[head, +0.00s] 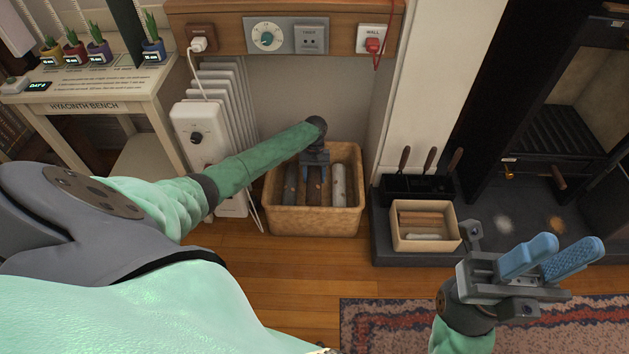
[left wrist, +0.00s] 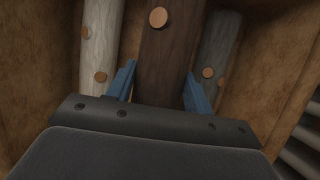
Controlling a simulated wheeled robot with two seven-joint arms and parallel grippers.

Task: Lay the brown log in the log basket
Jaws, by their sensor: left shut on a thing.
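The log basket (head: 314,222) is a tan open box on the wooden floor below the wall panel. My left gripper (head: 315,172) reaches down into it and is shut on the brown log (head: 315,190). In the left wrist view the brown log (left wrist: 165,60) lies between the two blue fingers (left wrist: 160,95). A pale log (head: 339,185) is on one side of it and a dark grey log (head: 290,184) on the other, all inside the basket walls. Whether the brown log touches the bottom is hidden. My right gripper (head: 548,262) is open and empty above the rug.
A small box of sticks (head: 423,240) and a black rack with fire tools (head: 415,188) stand on the dark hearth, right of the basket. A white heater (head: 200,140) stands close left of it. The patterned rug (head: 400,325) lies in front.

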